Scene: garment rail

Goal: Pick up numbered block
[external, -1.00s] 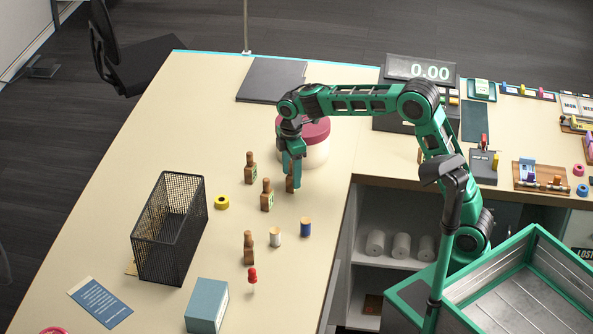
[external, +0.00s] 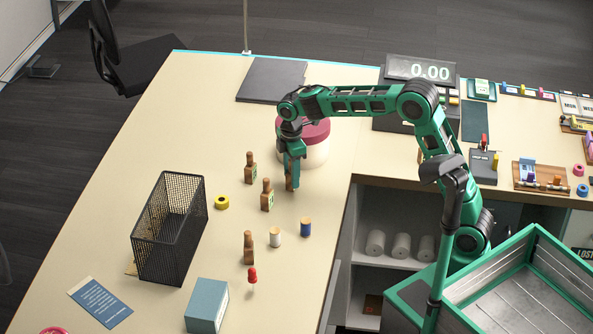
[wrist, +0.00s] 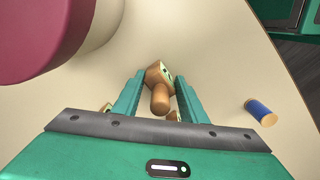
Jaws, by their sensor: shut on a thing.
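My gripper (external: 291,176) points down at the counter beside the white jar with a dark red lid. It is shut on a brown wooden numbered block (external: 289,184) with a narrow peg-like top. In the wrist view the block (wrist: 158,76) sits between the two green fingers (wrist: 159,95), its peg toward the camera. Its number cannot be read. Similar blocks stand upright on the counter: one at the back (external: 250,168), one in the middle (external: 267,196) and one nearer the front (external: 248,248). Part of the held block is hidden by the fingers.
The lidded jar (external: 316,154) is close behind my gripper. A black mesh basket (external: 155,248) stands left. The counter edge is to the right.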

